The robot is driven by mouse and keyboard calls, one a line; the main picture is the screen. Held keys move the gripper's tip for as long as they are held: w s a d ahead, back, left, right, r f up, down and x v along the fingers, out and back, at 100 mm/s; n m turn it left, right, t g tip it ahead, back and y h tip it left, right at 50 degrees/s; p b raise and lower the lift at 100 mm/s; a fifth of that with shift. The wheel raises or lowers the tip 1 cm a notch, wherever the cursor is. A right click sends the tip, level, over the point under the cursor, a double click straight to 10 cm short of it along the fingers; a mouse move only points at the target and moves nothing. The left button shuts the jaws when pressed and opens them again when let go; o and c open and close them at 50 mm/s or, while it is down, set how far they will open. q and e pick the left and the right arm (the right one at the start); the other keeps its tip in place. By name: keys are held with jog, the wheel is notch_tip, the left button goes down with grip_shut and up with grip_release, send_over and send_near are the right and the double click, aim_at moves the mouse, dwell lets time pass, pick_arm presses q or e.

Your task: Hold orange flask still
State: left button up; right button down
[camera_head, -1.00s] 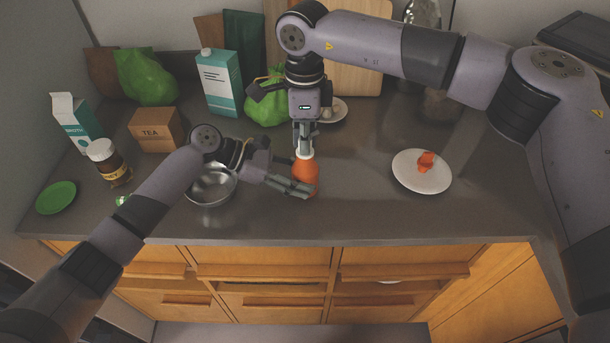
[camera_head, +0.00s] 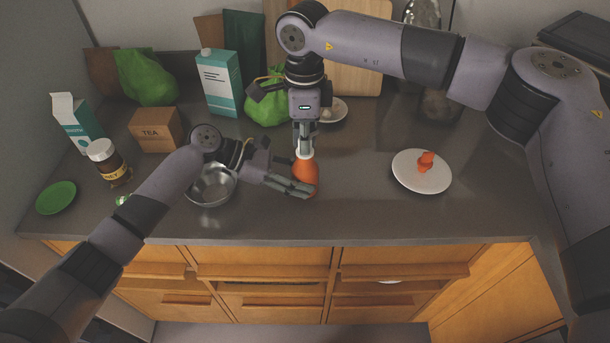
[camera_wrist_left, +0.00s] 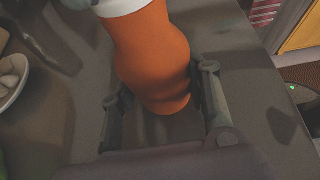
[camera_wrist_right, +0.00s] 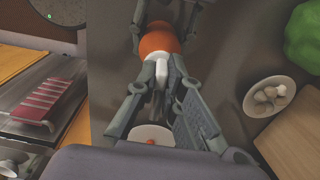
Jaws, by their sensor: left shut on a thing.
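The orange flask (camera_head: 305,172) with a white neck stands upright on the grey counter, near its front edge. My left gripper (camera_head: 304,188) is shut on the flask's lower body from the left. In the left wrist view the orange body (camera_wrist_left: 155,60) sits between the two fingers. My right gripper (camera_head: 304,150) points down from above at the flask's white neck. In the right wrist view its fingers (camera_wrist_right: 162,85) are on both sides of the white neck; whether they touch it is unclear.
A white plate (camera_head: 408,180) with a small orange piece (camera_head: 426,161) lies to the right. A metal bowl (camera_head: 212,190) is left of the flask, below my left arm. A tea box (camera_head: 155,130), jar (camera_head: 110,165) and green plate (camera_head: 56,198) stand farther left. Counter between flask and white plate is clear.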

jog(key=c, duration=1.6)
grip_release()
jog(key=shift+f, duration=0.1)
jog(key=shift+c, duration=0.2)
notch_tip(320, 180, up, 12)
